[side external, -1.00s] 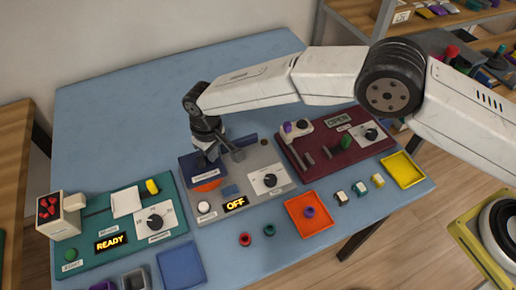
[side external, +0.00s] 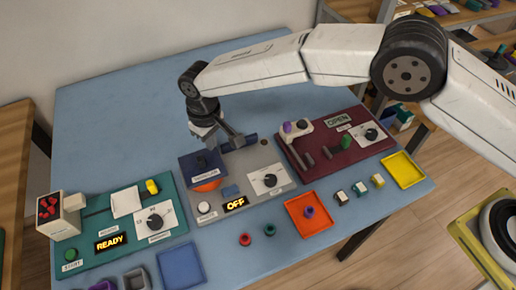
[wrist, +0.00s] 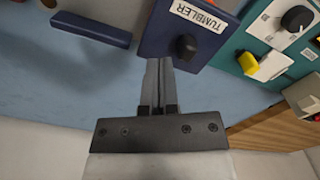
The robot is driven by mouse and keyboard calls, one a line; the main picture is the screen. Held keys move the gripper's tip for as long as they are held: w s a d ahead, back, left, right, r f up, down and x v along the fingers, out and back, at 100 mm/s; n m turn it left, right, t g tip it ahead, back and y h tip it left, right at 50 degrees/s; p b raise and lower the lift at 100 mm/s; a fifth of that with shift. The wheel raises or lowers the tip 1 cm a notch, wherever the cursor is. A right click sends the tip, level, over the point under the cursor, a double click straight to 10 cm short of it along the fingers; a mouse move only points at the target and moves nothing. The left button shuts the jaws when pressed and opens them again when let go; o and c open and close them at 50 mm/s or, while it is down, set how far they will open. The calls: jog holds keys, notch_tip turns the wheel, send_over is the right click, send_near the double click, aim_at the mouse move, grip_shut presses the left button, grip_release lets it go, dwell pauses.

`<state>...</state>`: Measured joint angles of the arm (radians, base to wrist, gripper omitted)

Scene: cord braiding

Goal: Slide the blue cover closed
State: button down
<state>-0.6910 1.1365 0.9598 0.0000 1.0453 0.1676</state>
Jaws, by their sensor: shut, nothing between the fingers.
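The dark blue cover (side external: 196,167), labelled TUMBLER, sits at the back left of the grey panel (side external: 277,163). An orange round part (side external: 208,186) shows at its front edge. The cover carries a dark knob, clear in the wrist view (wrist: 187,47). My gripper (side external: 206,147) is above the back of the cover. In the wrist view my gripper (wrist: 160,65) has its fingers together and empty, with their tips beside the knob and near the cover's edge. I cannot tell whether they touch the cover.
A dark blue bar (side external: 240,143) lies at the panel's back edge beside my gripper. A green panel (side external: 103,251) reading READY stands to the left, a maroon panel (side external: 365,150) to the right. The blue table behind is clear.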

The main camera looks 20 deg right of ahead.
notch_tip(320, 180, up, 6)
jog(key=shift+r, duration=0.15)
dwell(0.5)
jog(key=s+d+r+m+t, duration=0.1)
jog(key=d+r+m, duration=0.1)
jog(key=d, duration=1)
jog(key=s+d+r+m, duration=0.1)
jog(key=s+d+r, duration=0.1)
jog(key=d, duration=1)
jog(key=s+d+f+m+t, duration=0.1)
jog(key=s+d+m, duration=0.2)
jog(key=s+d, duration=1.2)
jog(key=shift+s+f+t, duration=0.15)
jog(key=shift+s+t, duration=0.15)
jog(key=shift+s, duration=0.2)
